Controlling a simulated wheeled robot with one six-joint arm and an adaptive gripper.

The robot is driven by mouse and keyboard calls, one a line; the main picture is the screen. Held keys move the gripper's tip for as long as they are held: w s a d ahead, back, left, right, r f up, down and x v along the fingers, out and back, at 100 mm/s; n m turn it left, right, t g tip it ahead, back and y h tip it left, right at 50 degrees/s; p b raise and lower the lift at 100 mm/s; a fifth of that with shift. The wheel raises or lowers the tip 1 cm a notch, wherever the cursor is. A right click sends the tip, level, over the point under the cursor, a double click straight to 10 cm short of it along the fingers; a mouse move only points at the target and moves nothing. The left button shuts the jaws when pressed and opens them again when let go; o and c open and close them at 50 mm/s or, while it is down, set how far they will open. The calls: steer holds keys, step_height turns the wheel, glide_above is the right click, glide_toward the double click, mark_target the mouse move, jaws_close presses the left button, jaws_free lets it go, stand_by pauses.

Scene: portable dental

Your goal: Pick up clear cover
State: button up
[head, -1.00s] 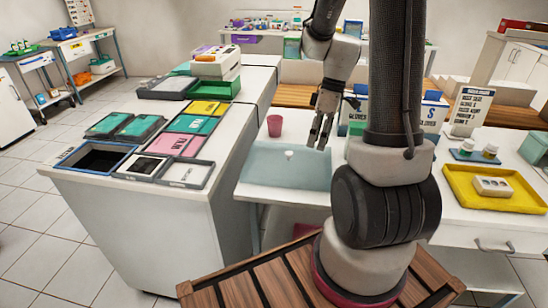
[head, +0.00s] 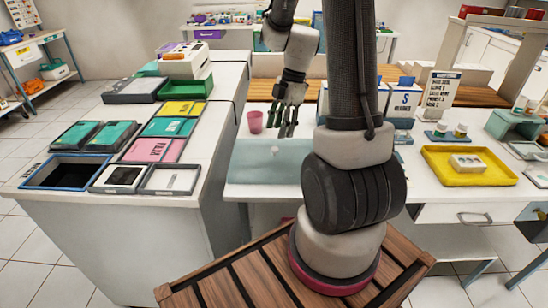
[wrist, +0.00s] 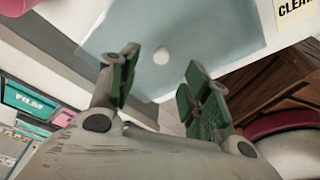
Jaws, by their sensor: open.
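A small whitish, rounded piece (head: 276,152), perhaps the clear cover, lies on a pale blue-grey mat (head: 246,172) on the white table. It also shows in the wrist view (wrist: 161,57), apart from my fingers. My gripper (head: 286,130) hangs over the back part of the mat, fingers pointing down. In the wrist view my gripper (wrist: 160,80) has its two green-padded fingers wide apart with nothing between the pads. The small piece appears beyond the gap between the fingertips. I cannot tell its exact shape or the height of my fingers above it.
A pink cup (head: 255,121) stands behind the mat, left of my gripper. Right are a yellow tray (head: 448,180) and small bottles (head: 460,130). Left, the white counter (head: 190,208) holds several trays and coloured boxes. A wooden platform (head: 235,268) is in front.

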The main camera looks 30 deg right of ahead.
mark_target(275, 148)
steer(key=x, duration=0.7)
steer(key=shift+s+f, duration=0.1)
steer(key=shift+f, duration=0.05)
jaws_close()
